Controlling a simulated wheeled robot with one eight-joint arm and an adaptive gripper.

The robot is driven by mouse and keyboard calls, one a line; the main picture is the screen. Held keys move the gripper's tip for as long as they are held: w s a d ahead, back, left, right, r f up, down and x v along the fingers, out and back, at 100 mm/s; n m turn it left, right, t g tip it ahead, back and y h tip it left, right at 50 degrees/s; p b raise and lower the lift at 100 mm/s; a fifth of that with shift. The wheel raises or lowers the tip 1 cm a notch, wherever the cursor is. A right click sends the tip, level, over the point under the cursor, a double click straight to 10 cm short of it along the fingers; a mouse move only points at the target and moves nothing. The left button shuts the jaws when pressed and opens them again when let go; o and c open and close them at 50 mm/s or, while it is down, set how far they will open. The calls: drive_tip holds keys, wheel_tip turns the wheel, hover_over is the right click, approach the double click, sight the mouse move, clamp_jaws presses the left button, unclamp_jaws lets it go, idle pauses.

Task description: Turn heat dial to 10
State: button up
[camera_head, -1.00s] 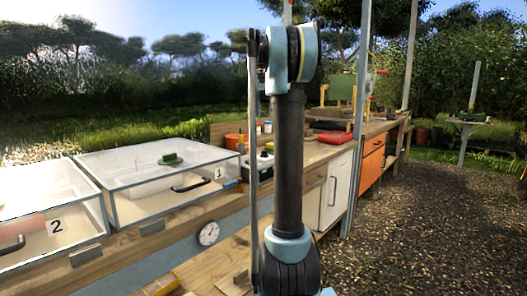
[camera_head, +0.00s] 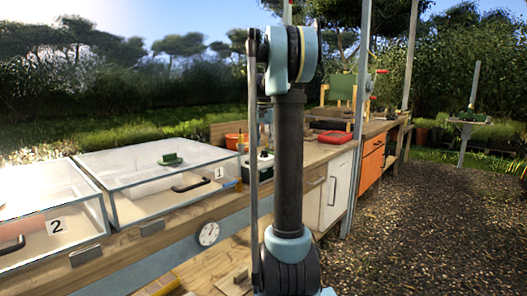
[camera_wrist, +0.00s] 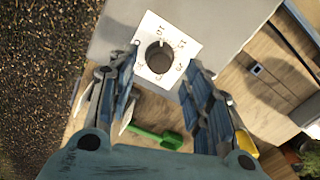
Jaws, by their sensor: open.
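The heat dial (camera_wrist: 159,58) is a dark round knob on a white square plate (camera_wrist: 146,25) with small marks around it. It lies between and beyond my fingertips in the wrist view. A small light mark shows at the knob's upper edge; I cannot read its setting. My gripper (camera_wrist: 164,64) is open, one finger on each side of the dial, apparently not touching it. In the head view, part of my gripper (camera_head: 265,116) shows behind my arm, above a small light box with a dark base (camera_head: 262,167) on the bench.
A green tool (camera_wrist: 158,137) lies near the dial's box. Two glass-topped boxes, numbered 1 (camera_head: 150,205) and 2 (camera_head: 35,245), stand at left. An orange pot (camera_head: 232,141) and red tray (camera_head: 335,137) are on the bench. Gravel lies at right.

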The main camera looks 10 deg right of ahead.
sight(264, 151)
drive_tip(key=shift+f, duration=1.65)
drive_tip(key=c, duration=1.1)
